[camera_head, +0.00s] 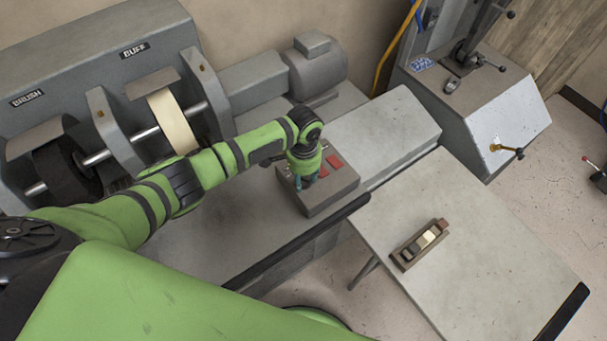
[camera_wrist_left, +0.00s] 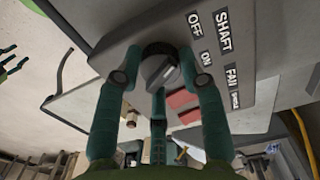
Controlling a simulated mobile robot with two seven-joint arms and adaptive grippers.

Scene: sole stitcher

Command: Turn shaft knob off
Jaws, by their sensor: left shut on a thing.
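The shaft knob (camera_wrist_left: 160,68) is a dark round dial with a grey grip on the control box (camera_head: 318,202). In the left wrist view it sits beside the OFF, ON and SHAFT labels (camera_wrist_left: 224,30). I cannot tell which label its mark points to. My left gripper (camera_head: 306,182) reaches down to the box, and its teal fingers (camera_wrist_left: 160,82) are around the knob, shut on it. In the head view the knob is hidden under the gripper. My right gripper (camera_wrist_left: 12,62) shows small at the left wrist view's edge, its fingers spread apart and empty.
Red buttons (camera_head: 332,163) are close beside the gripper on the box. The buffing wheel (camera_head: 172,120) and brush wheel (camera_head: 68,165) stand to the left, near my arm. A grey side table (camera_head: 465,215) holds a small block-like tool (camera_head: 420,245). Another machine (camera_head: 490,110) stands at the back right.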

